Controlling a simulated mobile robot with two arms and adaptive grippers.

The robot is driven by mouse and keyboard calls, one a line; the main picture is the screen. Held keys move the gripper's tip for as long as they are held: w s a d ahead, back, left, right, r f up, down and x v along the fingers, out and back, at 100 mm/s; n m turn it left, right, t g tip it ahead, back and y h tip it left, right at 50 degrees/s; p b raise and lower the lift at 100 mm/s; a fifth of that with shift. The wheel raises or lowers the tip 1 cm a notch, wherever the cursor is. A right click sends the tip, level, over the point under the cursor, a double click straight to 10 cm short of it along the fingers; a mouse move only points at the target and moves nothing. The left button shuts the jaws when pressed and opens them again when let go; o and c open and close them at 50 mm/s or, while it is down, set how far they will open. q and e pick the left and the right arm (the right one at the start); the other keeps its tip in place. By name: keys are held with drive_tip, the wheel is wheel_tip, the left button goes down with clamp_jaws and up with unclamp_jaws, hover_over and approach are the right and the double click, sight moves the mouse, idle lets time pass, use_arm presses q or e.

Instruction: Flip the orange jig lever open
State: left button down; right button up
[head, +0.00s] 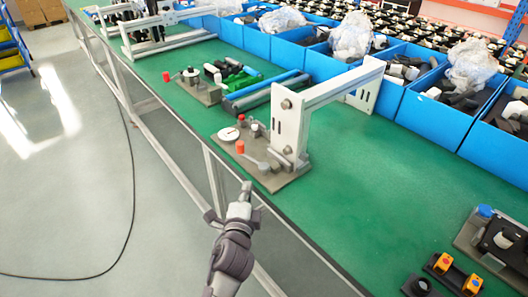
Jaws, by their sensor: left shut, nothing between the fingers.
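The jig (290,182) is a grey-brown base plate on the green table, with a light metal arch standing over it. An orange knob (240,147) stands near the plate's left front edge, beside a small grey bar (258,164). I cannot tell which part is the lever's pivot. A second small red-orange knob (241,118) sits farther back on the plate, near a white round dial. My left gripper (246,187) is shut and empty, just in front of the plate near the table edge. It appears apart from the orange knob. My right gripper is out of view.
A similar jig (200,88) stands farther back on the green table (400,172). Blue bins (425,108) with dark and white parts line the far side. Yellow-and-black blocks (457,275) lie at the lower right. The table between is clear.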

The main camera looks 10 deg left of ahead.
use_arm(q)
wheel_tip(320, 180, up, 5)
drive_tip(key=w+t, duration=0.1)
drive_tip(key=shift+y, duration=0.4)
drive_tip(key=w, duration=0.3)
drive_tip(key=w+a, duration=0.1)
drive_tip(key=w, duration=0.2)
drive_tip(key=w+a, duration=0.1)
drive_tip(key=w, duration=0.2)
drive_tip(key=shift+w, duration=0.15)
drive_tip(key=shift+s+a+p, duration=0.2)
drive_tip(key=shift+s+p, duration=0.35)
drive_tip(key=shift+p, duration=0.05)
drive_tip(key=shift+f, duration=0.1)
